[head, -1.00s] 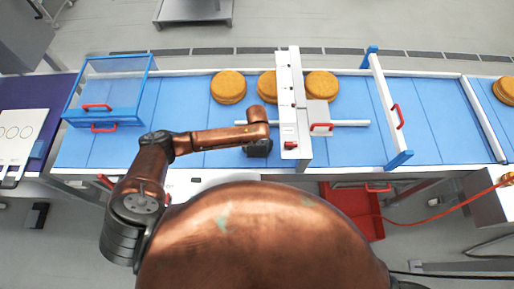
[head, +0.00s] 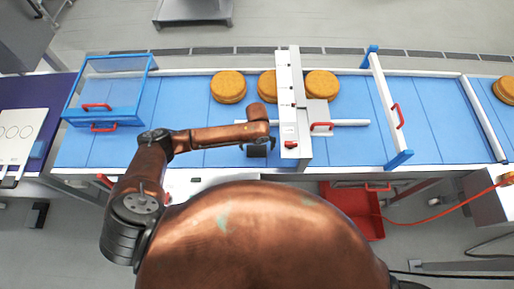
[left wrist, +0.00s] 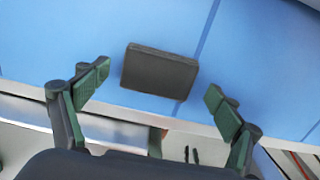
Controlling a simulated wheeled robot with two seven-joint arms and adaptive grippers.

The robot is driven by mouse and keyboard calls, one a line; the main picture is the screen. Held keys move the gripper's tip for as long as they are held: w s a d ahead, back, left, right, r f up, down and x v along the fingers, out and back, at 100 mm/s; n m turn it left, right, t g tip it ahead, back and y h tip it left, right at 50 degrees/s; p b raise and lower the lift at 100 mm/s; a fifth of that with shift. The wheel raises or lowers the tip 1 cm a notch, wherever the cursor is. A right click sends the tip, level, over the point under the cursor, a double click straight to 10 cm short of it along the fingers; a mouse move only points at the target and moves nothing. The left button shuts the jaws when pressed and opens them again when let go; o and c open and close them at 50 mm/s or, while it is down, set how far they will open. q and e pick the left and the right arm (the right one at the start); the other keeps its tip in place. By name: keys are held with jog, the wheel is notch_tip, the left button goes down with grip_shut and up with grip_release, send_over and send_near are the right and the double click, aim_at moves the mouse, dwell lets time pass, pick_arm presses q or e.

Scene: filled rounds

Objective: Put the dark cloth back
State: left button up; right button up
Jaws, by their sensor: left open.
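The dark cloth, a small folded dark block (left wrist: 158,72), lies flat on the blue belt near its front edge. In the head view the dark cloth (head: 256,151) shows just below the end of my left arm. My left gripper (left wrist: 154,82) is open and empty, with its green-padded fingers apart on either side of the cloth and not touching it. In the head view the left gripper (head: 262,138) is small and partly hidden by the wrist. My right gripper is not in view.
A white crossbar unit with a red handle (head: 289,110) stands close right of my left gripper. Several round golden cakes (head: 228,88) sit along the belt's far side. A blue clear-sided guard (head: 112,88) stands at left. A red bin (head: 352,210) is below the belt.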

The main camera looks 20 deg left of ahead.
aim_at(257, 150)
pick_arm(q)
notch_tip(257, 150, up, 11)
jog(key=b, duration=0.1)
jog(key=shift+f, duration=0.1)
dwell(0.6)
